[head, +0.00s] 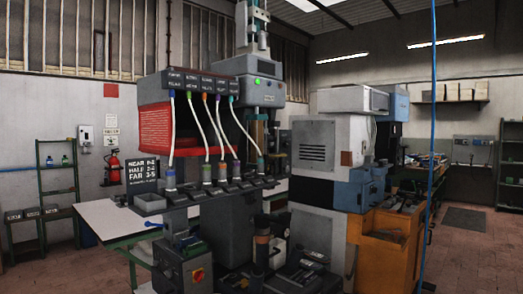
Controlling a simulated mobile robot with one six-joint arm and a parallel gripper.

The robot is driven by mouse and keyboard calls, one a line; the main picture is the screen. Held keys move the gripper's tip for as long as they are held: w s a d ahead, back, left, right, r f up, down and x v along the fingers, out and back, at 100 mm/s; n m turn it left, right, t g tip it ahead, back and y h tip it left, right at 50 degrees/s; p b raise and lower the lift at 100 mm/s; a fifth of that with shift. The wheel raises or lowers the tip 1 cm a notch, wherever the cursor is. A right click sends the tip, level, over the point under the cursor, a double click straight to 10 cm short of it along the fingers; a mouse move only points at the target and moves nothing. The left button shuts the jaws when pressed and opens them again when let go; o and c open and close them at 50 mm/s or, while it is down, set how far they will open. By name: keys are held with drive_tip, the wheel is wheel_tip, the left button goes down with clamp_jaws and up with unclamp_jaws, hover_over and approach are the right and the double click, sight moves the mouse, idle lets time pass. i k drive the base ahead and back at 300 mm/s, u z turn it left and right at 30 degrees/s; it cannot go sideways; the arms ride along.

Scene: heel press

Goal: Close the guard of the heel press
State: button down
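A dark machine with a sign row, several pale hoses and a row of nozzles stands at the centre-left; a red ribbed panel (168,127) is on its front left side. Behind it rises a tall grey press-like head (260,90) with a green light and a column on top. I cannot tell for sure which machine is the heel press, or which part is its guard; the red panel may be a guard, and its open or shut state is unclear. My gripper is not in view.
A white and blue machine (320,150) on an orange base (388,240) stands at right. A grey control box (185,265) with a red knob is in front. A white table (110,218) stands behind left. A blue vertical line (433,110) crosses the right; tiled floor (475,258) lies open there.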

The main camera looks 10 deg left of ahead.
sight(277, 166)
drive_tip(key=u, duration=0.55)
drive_tip(key=i, duration=0.5)
drive_tip(key=u, duration=0.65)
drive_tip(key=i, duration=0.65)
drive_tip(key=u, duration=0.25)
